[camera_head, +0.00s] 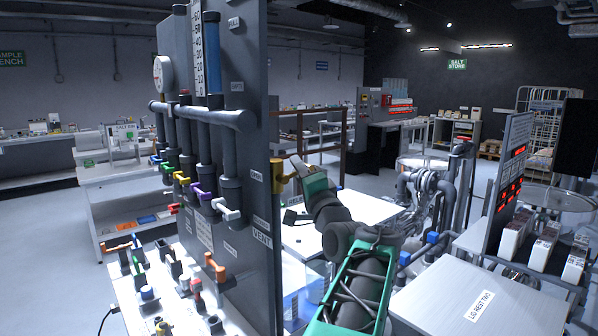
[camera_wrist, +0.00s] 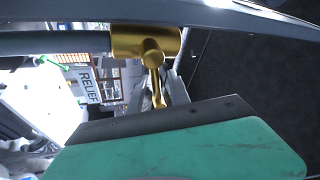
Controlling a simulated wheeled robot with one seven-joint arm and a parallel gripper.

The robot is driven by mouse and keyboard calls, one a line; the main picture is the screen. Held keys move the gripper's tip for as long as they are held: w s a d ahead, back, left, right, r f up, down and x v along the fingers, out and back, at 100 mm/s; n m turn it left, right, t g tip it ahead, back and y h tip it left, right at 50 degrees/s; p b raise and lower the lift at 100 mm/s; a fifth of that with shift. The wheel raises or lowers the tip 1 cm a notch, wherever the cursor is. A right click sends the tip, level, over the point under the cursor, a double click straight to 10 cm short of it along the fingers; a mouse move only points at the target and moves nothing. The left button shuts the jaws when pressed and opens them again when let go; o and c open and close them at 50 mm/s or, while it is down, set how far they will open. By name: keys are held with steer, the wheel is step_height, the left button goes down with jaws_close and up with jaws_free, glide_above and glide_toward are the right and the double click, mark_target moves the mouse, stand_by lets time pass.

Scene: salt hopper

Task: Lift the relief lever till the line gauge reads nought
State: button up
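The relief lever is a gold fitting (camera_head: 278,176) on the right edge of the grey panel; in the wrist view its gold hub (camera_wrist: 147,42) has a short handle pointing down, near a RELIEF label (camera_wrist: 88,85). My gripper (camera_head: 297,168) is at this lever, reaching from the right. In the wrist view its grey fingers (camera_wrist: 160,92) lie on either side of the gold handle; whether they touch it I cannot tell. A round white dial gauge (camera_head: 163,75) is at the panel's upper left, seen obliquely, and its reading is too small to make out.
The tall panel (camera_head: 255,130) stands beside my gripper, with pipes and several coloured valve handles on its left face. An orange handle (camera_head: 215,268) sits lower down. A white table (camera_head: 345,215) lies behind my arm; a lockout box (camera_head: 470,300) is at the front right.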

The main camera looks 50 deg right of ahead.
steer(key=shift+o, duration=0.9)
steer(key=shift+r, duration=0.15)
steer(key=shift+s, duration=0.15)
steer(key=b+v, duration=0.2)
steer(key=v, duration=0.5)
steer(key=shift+s+a, duration=0.2)
steer(key=shift+a, duration=0.05)
